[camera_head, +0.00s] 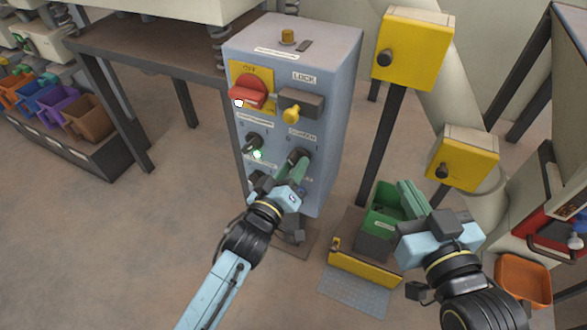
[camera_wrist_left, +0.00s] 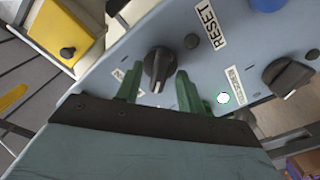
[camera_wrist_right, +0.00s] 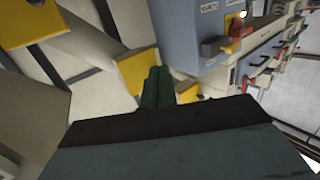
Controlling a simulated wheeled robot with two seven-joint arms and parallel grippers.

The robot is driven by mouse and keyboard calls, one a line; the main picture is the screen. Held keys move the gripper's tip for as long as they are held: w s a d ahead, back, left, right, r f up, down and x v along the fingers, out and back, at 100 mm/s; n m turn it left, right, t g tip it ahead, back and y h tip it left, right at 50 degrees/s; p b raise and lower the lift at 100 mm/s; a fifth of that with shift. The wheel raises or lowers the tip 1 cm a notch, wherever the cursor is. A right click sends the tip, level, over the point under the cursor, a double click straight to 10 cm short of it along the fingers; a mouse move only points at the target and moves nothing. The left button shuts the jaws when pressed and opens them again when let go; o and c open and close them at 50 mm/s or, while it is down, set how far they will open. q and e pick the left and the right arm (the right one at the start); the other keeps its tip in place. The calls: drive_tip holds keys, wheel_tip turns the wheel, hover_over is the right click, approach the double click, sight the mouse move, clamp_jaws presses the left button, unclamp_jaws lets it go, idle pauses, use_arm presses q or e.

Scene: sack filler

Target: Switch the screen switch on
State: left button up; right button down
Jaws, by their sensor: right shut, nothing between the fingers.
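The screen switch (camera_head: 298,156) is a black rotary knob below the SCREEN label (camera_head: 302,132) on the blue-grey cabinet. In the left wrist view a black knob (camera_wrist_left: 160,64), which appears to be this switch, shows between the two green fingers. My left gripper (camera_head: 296,174) is open at the panel, with its fingers on either side of the knob. Contact cannot be told, and the gripper hides part of the lower panel. My right gripper (camera_head: 408,196) is shut and empty, away from the cabinet; its closed fingers show in the right wrist view (camera_wrist_right: 157,88).
A red OFF handle (camera_head: 249,92) and a yellow LOCK lever (camera_head: 291,114) are higher on the panel. Another knob (camera_head: 254,142) sits left, above a lit green lamp (camera_head: 257,155). Yellow boxes (camera_head: 425,45) stand right, and a green bin (camera_head: 382,204) is behind my right gripper.

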use_arm(q)
drive_tip(key=shift+w+d, duration=0.15)
drive_tip(key=shift+w, duration=0.25)
use_arm(e)
drive_tip(key=shift+a+r+t, duration=0.15)
drive_tip(key=shift+r+t, duration=0.25)
drive_tip(key=shift+r, duration=0.2)
use_arm(q)
drive_tip(key=shift+c, duration=0.5)
clamp_jaws()
